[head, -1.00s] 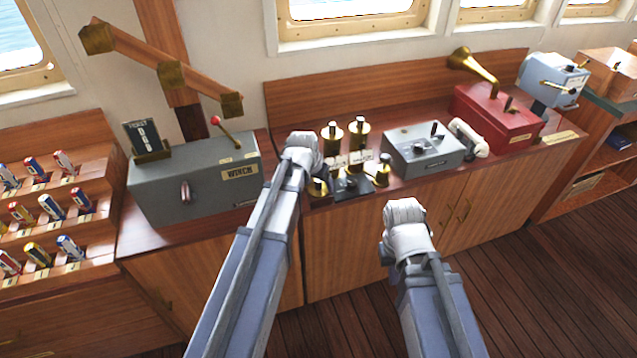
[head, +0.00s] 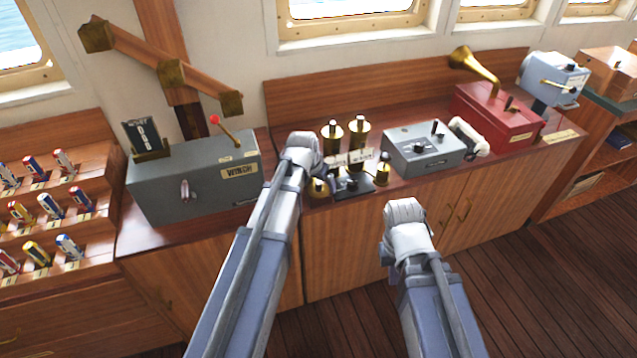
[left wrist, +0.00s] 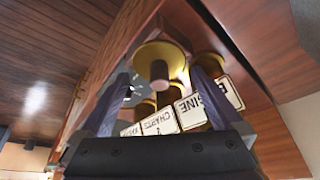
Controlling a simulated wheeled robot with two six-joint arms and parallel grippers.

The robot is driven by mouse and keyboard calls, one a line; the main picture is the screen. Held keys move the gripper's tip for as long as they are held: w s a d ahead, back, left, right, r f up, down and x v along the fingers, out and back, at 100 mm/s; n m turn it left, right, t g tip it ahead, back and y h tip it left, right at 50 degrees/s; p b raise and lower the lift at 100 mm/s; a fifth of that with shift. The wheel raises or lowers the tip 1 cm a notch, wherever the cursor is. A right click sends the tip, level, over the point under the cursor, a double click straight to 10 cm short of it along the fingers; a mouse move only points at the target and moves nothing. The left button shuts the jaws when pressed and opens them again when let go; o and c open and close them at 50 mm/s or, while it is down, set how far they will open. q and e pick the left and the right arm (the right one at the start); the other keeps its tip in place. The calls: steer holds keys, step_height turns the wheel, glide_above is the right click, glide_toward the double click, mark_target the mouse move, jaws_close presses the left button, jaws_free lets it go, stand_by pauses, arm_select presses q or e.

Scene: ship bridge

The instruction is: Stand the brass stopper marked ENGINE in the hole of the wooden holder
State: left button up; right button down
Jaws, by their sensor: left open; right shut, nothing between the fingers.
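Several brass stoppers and brass tubes stand together on the counter in the head view. One low brass piece (head: 319,188) is beside my left gripper (head: 319,172), whose fingers are mostly hidden by its own wrist. In the left wrist view the open left fingers (left wrist: 162,88) are on either side of a round brass piece (left wrist: 160,52) with a darker knob. A white tag ending in "GINE" (left wrist: 222,98) shows beside the right finger there. Another brass stopper (head: 383,170) stands to the right. I cannot clearly make out the wooden holder. My right gripper (head: 405,212) is in front of the cabinet, empty, fingertips hidden.
A grey winch box (head: 195,178) stands left of the brass group. A grey control box (head: 422,150) and a red box with a brass horn (head: 495,118) stand to the right. A dark block (head: 352,187) lies at the counter's front. Open floor is at the lower right.

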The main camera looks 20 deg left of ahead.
arm_select(q)
steer(key=p+v, duration=0.7)
steer(key=shift+r, duration=0.4)
steer(key=shift+s, duration=0.1)
steer(key=s+d+g+y, duration=0.1)
steer(key=s+d+g, duration=0.1)
steer(key=s+d, duration=0.5)
steer(key=s+d+f+m+g+y, duration=0.1)
steer(key=s+d+g, duration=0.2)
steer(key=s, duration=1.1)
steer(key=d, duration=0.3)
steer(key=shift+d+f+m, duration=0.3)
steer(key=shift+d, duration=0.1)
steer(key=shift+s, duration=0.1)
steer(key=shift+c, duration=0.4)
